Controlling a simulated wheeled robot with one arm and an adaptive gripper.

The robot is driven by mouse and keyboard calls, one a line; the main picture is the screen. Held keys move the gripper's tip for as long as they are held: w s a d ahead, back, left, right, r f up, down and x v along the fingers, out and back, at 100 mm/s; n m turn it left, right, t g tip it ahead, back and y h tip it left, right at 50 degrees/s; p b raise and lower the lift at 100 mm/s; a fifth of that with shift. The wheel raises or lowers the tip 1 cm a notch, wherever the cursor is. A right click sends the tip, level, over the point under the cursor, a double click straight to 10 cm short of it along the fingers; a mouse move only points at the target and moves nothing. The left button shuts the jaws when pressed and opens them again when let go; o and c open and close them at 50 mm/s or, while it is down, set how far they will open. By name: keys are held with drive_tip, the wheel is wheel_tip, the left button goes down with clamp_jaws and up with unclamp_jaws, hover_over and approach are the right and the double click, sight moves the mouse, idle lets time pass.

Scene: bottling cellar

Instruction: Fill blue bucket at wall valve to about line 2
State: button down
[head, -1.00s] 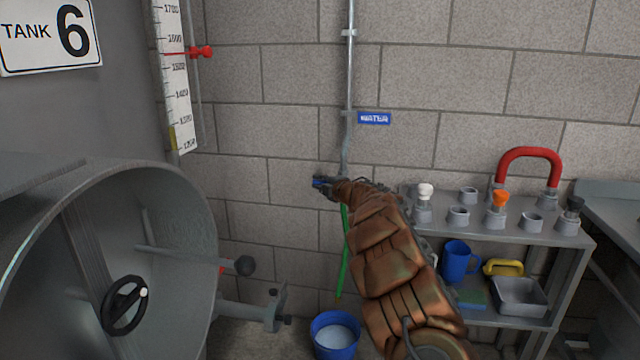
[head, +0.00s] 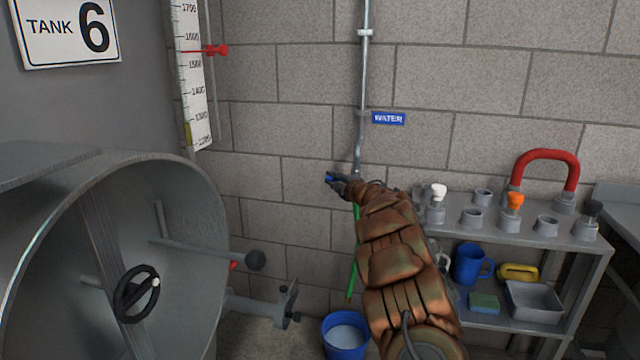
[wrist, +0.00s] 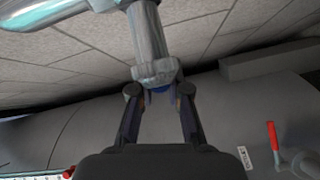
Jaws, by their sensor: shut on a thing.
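The blue bucket (head: 346,352) stands on the floor at the bottom of the head view, partly cut off, with pale liquid inside. No level line on it can be read. A metal pipe (head: 365,80) comes down the wall past a blue "WATER" sign (head: 388,118). A green hose (head: 353,270) hangs below it toward the bucket. My gripper (head: 340,184) is at the pipe's lower end, shut on a small blue valve handle (head: 331,178). In the wrist view the fingers (wrist: 160,103) flank the blue piece under the metal valve body (wrist: 154,70). My arm hides part of the hose.
A large grey tank (head: 180,190) with a black handwheel (head: 136,294) fills the left. At right a metal shelf (head: 590,250) holds bottling fittings, a red curved handle (head: 545,160), a blue jug (head: 470,265), a sponge (head: 484,303) and a tray (head: 533,302).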

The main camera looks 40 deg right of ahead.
drive_tip(key=shift+w+r, duration=0.1)
drive_tip(key=shift+r, duration=0.05)
drive_tip(key=shift+s+d+r+m+t+h+b, duration=0.1)
drive_tip(key=shift+s+r+m+t+h+b, duration=0.1)
drive_tip(key=shift+r+m+t+b, duration=0.4)
drive_tip(key=shift+s+d+r+m+t+h+b, duration=0.1)
drive_tip(key=shift+s+r+m+t+h+b, duration=0.2)
drive_tip(key=shift+m+t, duration=0.5)
drive_tip(key=shift+w, duration=0.15)
drive_tip(key=c, duration=1.1)
unclamp_jaws()
drive_tip(key=shift+v, duration=6)
drive_tip(key=shift+r, duration=0.1)
